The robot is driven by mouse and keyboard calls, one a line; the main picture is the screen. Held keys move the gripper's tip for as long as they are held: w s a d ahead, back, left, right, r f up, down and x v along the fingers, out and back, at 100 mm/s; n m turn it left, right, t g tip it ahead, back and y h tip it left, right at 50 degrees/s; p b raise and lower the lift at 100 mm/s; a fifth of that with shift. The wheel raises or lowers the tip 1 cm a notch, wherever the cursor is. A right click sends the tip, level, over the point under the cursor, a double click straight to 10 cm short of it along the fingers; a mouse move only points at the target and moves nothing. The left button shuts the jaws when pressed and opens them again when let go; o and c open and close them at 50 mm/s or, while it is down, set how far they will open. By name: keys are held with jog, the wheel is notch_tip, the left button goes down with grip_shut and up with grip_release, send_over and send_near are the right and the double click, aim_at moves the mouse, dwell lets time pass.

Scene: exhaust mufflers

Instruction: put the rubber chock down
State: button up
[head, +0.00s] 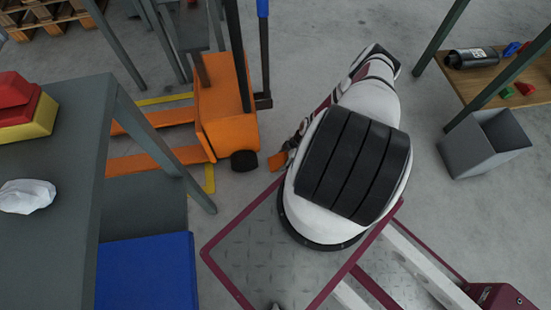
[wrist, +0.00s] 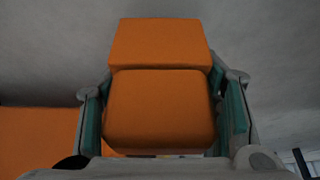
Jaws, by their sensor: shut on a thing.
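The rubber chock is an orange block with two faces showing, and it fills the middle of the wrist view (wrist: 160,105). My gripper (wrist: 163,118) is shut on it, with a green-sided finger along each side. In the head view the chock (head: 278,160) is a small orange piece at the end of my gripper (head: 288,153), just left of my arm. It is in the air near the orange lift truck; its height above the floor is hard to tell. My arm hides part of my gripper there.
An orange lift truck (head: 222,105) with forks stands left of the chock. A grey table (head: 75,150) with a white cloth (head: 27,196) and red and yellow items is at left, a blue box (head: 145,272) below. A grey bin (head: 485,148) and wooden bench (head: 475,85) are right.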

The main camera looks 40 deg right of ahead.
aim_at(277, 156)
jog(key=w, duration=0.3)
jog(key=shift+w+a+f, duration=0.15)
jog(key=shift+w+a, duration=0.1)
jog(key=shift+a, duration=0.05)
jog(key=b+x, duration=0.2)
jog(key=x, duration=0.1)
jog(key=shift+w+d, duration=0.1)
jog(key=shift+d, duration=0.2)
jog(key=shift+f, duration=0.35)
jog(key=shift+f+b, duration=0.1)
jog(key=shift+b, duration=0.2)
jog(key=o, duration=1.5)
jog(key=shift+c, duration=0.2)
jog(key=p+v, duration=0.4)
jog(key=v, duration=0.8)
jog(key=shift+d, duration=0.1)
